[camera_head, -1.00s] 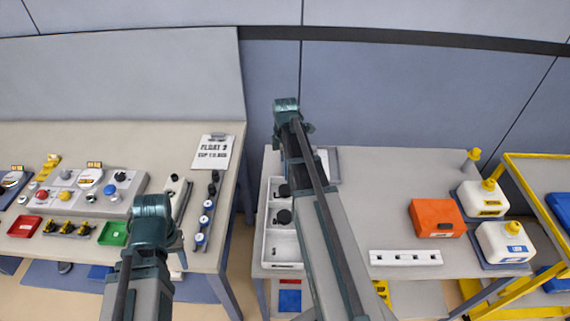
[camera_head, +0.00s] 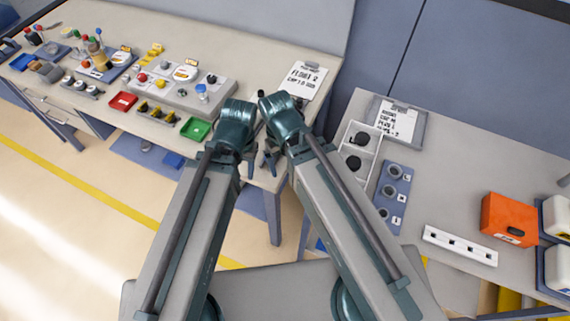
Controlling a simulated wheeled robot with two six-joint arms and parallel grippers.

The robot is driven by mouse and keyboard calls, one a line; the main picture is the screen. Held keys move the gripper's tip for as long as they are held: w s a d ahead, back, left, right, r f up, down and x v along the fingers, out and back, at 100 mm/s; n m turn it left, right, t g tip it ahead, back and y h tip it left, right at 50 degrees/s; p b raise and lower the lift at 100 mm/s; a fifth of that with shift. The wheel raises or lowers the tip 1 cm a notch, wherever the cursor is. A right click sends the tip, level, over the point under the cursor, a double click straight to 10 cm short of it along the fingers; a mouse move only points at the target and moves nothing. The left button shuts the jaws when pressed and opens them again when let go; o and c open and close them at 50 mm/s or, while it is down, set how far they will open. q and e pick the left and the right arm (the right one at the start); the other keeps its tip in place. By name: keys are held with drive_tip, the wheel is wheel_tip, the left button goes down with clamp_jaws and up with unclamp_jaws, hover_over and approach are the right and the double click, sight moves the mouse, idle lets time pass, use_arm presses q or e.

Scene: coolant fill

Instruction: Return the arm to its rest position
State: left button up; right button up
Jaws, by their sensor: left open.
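My left arm comes up from the lower left, with its teal wrist over the front edge of the left workbench (camera_head: 225,60). My left gripper (camera_head: 258,163) is partly hidden between the two wrists. Its small dark fingers are apart, and I see nothing between them. My right arm comes up from the lower right. Its teal wrist is close beside the left one, near the bench's right end. The wrist covers the right gripper's jaws. I cannot tell whether the two wrists touch.
Left bench: a grey control panel (camera_head: 190,92), red tray (camera_head: 123,102), green tray (camera_head: 196,129) and clipboard (camera_head: 301,80). Right table (camera_head: 440,190): a white bin (camera_head: 346,140), blue socket block (camera_head: 395,190), white strip (camera_head: 460,245) and orange box (camera_head: 508,219). Open floor lies lower left.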

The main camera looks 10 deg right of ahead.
drive_tip(key=shift+s+a, duration=0.35)
drive_tip(key=shift+s, duration=0.1)
wheel_tip(320, 180, down, 3)
drive_tip(key=b, duration=0.2)
drive_tip(key=shift+r+b, duration=0.2)
drive_tip(key=shift+b, duration=0.1)
idle(0.6)
